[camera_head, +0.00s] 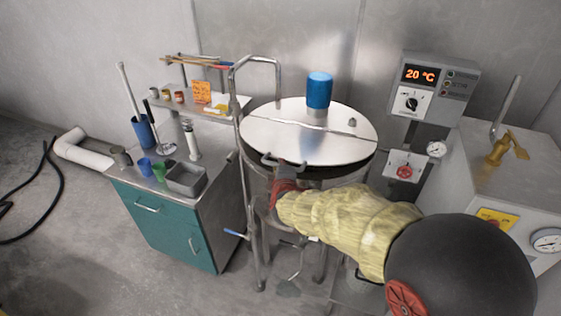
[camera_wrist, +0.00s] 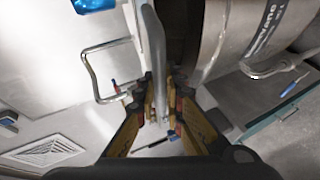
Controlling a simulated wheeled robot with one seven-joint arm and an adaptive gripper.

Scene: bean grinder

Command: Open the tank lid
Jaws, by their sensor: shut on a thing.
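The round steel tank lid (camera_head: 270,135) lies across the top of the tank, with a blue cylinder (camera_head: 319,90) standing on it. A small bar handle (camera_head: 270,160) shows at its front edge. A dark band shows under the front right edge; I cannot tell how wide a gap it is. My gripper (camera_head: 283,178) is at this handle, partly hidden by my arm's yellow sleeve. In the wrist view, my gripper's fingers (camera_wrist: 160,103) are closed around a grey metal bar (camera_wrist: 156,50), which looks like the handle. The tank's side wall (camera_wrist: 235,45) is to its right.
A tubular rail (camera_head: 233,75) rises just left of the tank. A teal cabinet (camera_head: 165,225) with cups and a shelf stands further left. A control box (camera_head: 425,88) reading 20 °C is behind right, and a steel machine (camera_head: 530,165) stands at right. Floor at left is mostly free.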

